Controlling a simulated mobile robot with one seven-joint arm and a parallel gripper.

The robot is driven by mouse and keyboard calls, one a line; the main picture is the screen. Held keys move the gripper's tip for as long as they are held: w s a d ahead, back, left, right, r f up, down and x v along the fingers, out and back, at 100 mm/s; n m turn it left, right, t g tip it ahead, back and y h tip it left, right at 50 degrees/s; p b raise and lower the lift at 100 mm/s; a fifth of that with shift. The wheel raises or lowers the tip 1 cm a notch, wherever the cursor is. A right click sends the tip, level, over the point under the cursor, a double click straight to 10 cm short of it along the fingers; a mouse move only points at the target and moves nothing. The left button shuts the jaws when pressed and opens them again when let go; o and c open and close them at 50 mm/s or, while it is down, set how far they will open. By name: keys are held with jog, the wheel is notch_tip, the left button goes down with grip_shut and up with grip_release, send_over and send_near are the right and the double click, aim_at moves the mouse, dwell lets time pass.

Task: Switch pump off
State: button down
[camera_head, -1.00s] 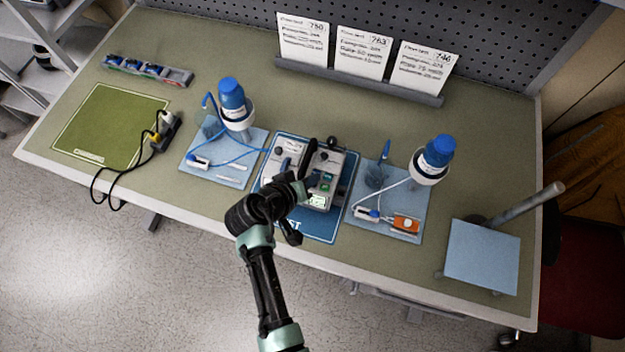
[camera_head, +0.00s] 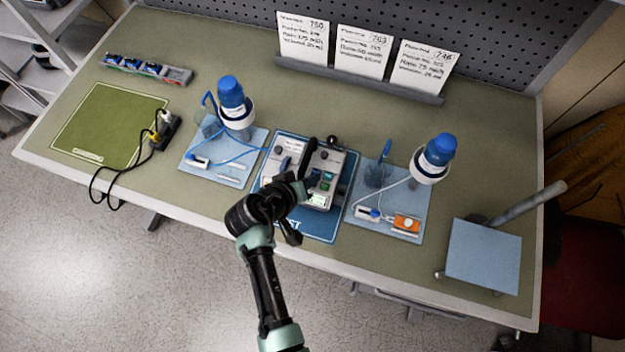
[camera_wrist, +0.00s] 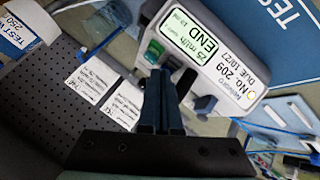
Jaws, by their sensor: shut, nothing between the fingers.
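Two grey pumps stand side by side on a blue mat (camera_head: 318,232). The right pump (camera_head: 341,168) has a lit display and green and dark buttons on its front. In the wrist view one pump's display (camera_wrist: 193,38) reads "25 ml/h END", beside a label "No 209 DUE 10/27". A green button (camera_wrist: 154,51) sits beside that display. The left pump (camera_head: 289,147) is partly hidden behind my wrist. My gripper (camera_head: 312,180) is shut and empty, its fingertips (camera_wrist: 160,76) over the pump front just by the buttons. I cannot tell whether they touch.
Blue-capped bottles stand on pale trays to the left (camera_head: 232,98) and right (camera_head: 436,156) of the pumps. Three cards (camera_head: 363,50) lean at the back. A power strip (camera_head: 166,131) and cable lie left. A pale blue panel (camera_head: 482,256) stands front right.

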jog(key=shift+f+b, duration=0.45)
jog(key=shift+f, duration=0.2)
dwell(0.6)
dwell(0.3)
jog(key=shift+r+p, duration=0.8)
jog(key=shift+r, duration=0.1)
jog(key=shift+r, duration=0.1)
notch_tip(320, 180, up, 5)
jog(key=p, duration=0.4)
dwell(0.5)
